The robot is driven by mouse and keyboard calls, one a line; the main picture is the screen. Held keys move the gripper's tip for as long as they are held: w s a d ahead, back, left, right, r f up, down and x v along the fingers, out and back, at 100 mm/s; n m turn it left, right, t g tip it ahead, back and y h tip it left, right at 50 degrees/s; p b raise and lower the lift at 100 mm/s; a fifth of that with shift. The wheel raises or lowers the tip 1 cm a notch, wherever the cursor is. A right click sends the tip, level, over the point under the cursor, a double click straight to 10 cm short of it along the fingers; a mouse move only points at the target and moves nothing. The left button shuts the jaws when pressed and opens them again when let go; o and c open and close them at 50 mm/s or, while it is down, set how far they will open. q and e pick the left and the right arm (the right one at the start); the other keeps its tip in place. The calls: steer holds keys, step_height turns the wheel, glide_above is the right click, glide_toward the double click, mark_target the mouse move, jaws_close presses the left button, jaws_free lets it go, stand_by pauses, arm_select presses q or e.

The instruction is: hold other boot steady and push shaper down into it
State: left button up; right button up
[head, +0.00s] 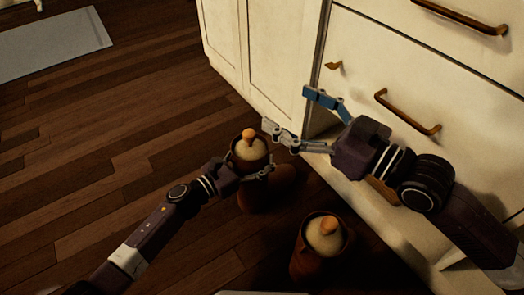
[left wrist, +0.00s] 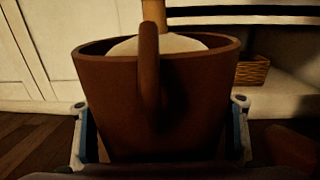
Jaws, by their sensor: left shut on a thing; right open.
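A brown boot (head: 258,192) stands upright on the floor near the cabinet. A pale shaper with an orange-brown knob (head: 249,137) sits in its opening. My left gripper (head: 255,175) is shut around the boot's upper shaft. In the left wrist view the boot shaft (left wrist: 155,100) fills the middle between the two fingers, with its pull loop in front, and the pale shaper (left wrist: 125,44) shows inside the rim. My right gripper (head: 288,115) is open and empty, to the right of and above the knob in the picture, apart from it. The boot's sole is partly hidden.
A second brown boot (head: 318,262) with a shaper (head: 327,235) in it stands at the lower right. Cream cabinets with drawers (head: 410,75) rise close behind my right arm. A wicker basket (left wrist: 252,71) shows in the left wrist view.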

mark_target(235, 169)
arm_select(q)
steer(key=o, duration=1.9)
steer(key=v, duration=1.2)
